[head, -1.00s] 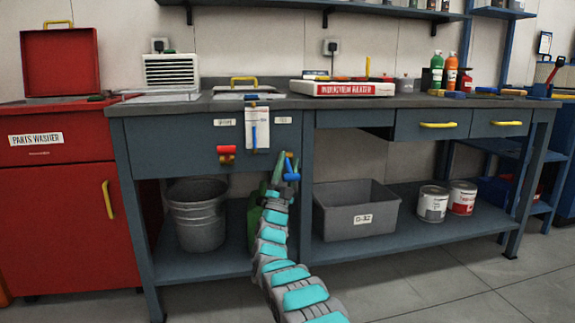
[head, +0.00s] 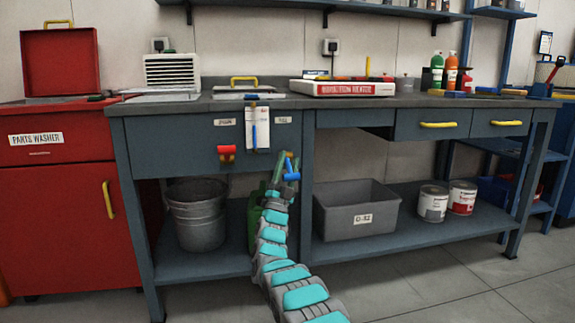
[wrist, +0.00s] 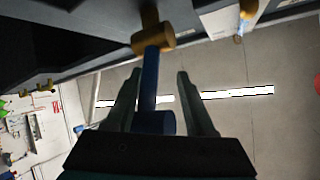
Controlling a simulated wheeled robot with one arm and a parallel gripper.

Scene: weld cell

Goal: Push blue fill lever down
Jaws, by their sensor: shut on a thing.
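The blue fill lever (head: 291,175) is at the right of the sink cabinet front, below the right-hand label (head: 283,120). In the wrist view the blue lever (wrist: 151,75) runs from a brass fitting (wrist: 154,38) down between my fingers, with a wider blue end (wrist: 154,122) near the palm. My gripper (head: 281,168) is at the lever from below, and in the wrist view my gripper (wrist: 157,85) has one finger on each side of it. My gripper is shut on the lever. The exact contact is hard to see.
A red lever (head: 227,154) is on the same cabinet front (head: 170,142), to the left. A white card with a blue strip (head: 257,128) hangs between the levers. A metal bucket (head: 198,215) and a grey bin (head: 355,210) stand on the lower shelf. The floor in front is clear.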

